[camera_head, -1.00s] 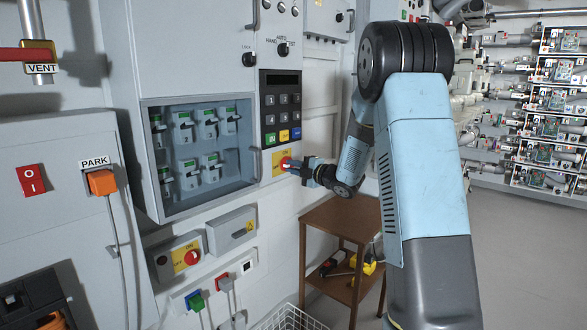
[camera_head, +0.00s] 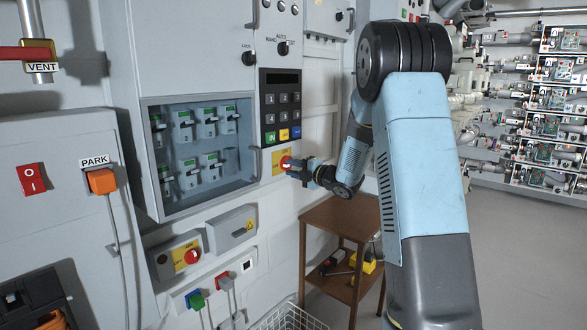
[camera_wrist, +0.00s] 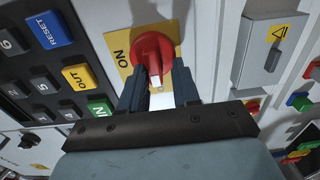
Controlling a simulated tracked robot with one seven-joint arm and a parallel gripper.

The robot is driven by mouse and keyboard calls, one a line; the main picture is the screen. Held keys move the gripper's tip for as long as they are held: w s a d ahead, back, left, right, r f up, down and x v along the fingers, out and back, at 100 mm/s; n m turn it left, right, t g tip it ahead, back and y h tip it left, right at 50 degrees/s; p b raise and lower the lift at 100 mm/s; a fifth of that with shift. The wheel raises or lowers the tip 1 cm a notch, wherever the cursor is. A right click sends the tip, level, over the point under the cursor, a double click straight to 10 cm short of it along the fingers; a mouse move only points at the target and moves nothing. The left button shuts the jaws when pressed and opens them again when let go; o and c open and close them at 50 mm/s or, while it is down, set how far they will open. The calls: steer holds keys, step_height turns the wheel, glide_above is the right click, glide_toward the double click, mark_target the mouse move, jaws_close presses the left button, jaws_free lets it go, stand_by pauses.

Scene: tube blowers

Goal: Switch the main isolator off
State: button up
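A red rotary switch (camera_head: 286,162) on a yellow plate sits low on the grey cabinet, below a keypad. In the wrist view the red switch (camera_wrist: 153,50) shows the word ON on its plate (camera_wrist: 123,58), and its handle bar with a pale end lies between my fingers. My gripper (camera_wrist: 162,74) is open around the handle, with a gap at the right finger; contact at the left finger cannot be told. It also shows in the head view (camera_head: 296,170) at the switch. No main isolator label is readable.
The keypad (camera_head: 281,106) is just above the switch. Another red switch (camera_head: 192,257) on a yellow plate is on a box lower left. A glass-fronted compartment (camera_head: 202,204) is at left, and a wooden stand (camera_head: 335,218) is below my gripper. The floor at right is clear.

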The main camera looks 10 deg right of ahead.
steer(key=shift+o, duration=1.3)
steer(key=shift+r, duration=0.15)
steer(key=shift+s+d, duration=0.2)
steer(key=shift+d, duration=0.05)
steer(key=v, duration=1.3)
